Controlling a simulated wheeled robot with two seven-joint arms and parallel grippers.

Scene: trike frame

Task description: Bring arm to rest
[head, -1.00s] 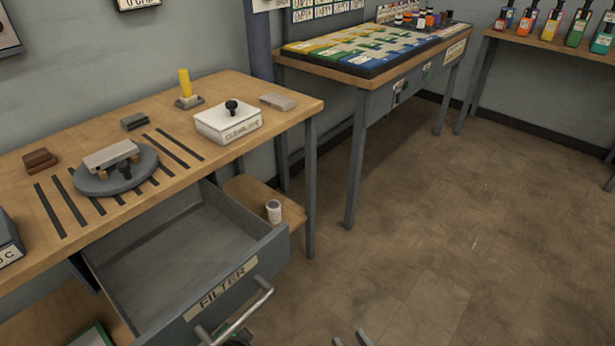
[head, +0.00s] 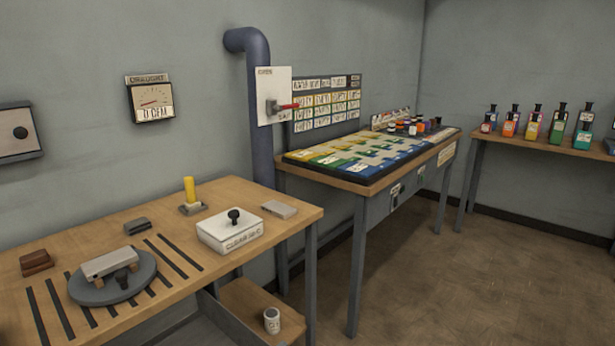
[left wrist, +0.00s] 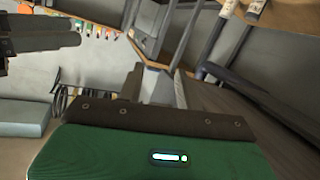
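Neither of my arms nor grippers shows in the head view now. In the left wrist view a dark grey jointed shape (left wrist: 40,35) juts in from the upper left. I cannot tell whether it is part of a gripper. No pair of fingertips is clear there, and nothing held can be made out. A green panel with a dark band and a small light fills the bottom of that view.
The wooden workbench (head: 200,275) holds a round grey turntable (head: 140,285), a white lidded box (head: 229,232) and a yellow cylinder (head: 189,190). A grey drawer (head: 200,328) below stands open. A white cup (head: 272,320) sits on a low shelf. Floor (head: 420,270) at right is clear.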

